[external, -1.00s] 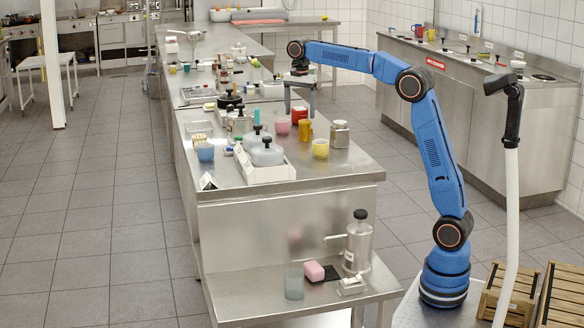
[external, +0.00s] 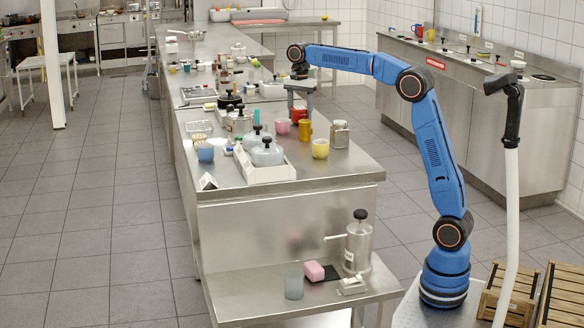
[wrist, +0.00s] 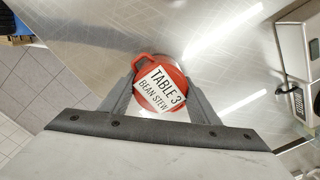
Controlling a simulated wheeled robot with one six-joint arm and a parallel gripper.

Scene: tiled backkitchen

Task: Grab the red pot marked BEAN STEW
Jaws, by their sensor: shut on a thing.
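The red pot (wrist: 151,67) carries a white label reading TABLE 3 BEAN STEW, seen from above in the wrist view. It also shows at the right part of the steel counter (external: 345,170) in the external view, where the red pot (external: 297,115) is partly covered by my gripper. My gripper (wrist: 159,88) points down over the pot, with one grey finger on each side. It is shut on the pot. The pot appears to be at counter level; any small gap below it cannot be told.
A dark yellow cup (external: 305,130), a pink cup (external: 283,127) and a lidded jar (external: 339,134) stand close by. A yellow cup (external: 320,149) and a white tray with grey pots (external: 270,174) are nearer the front. The counter's front right corner is clear.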

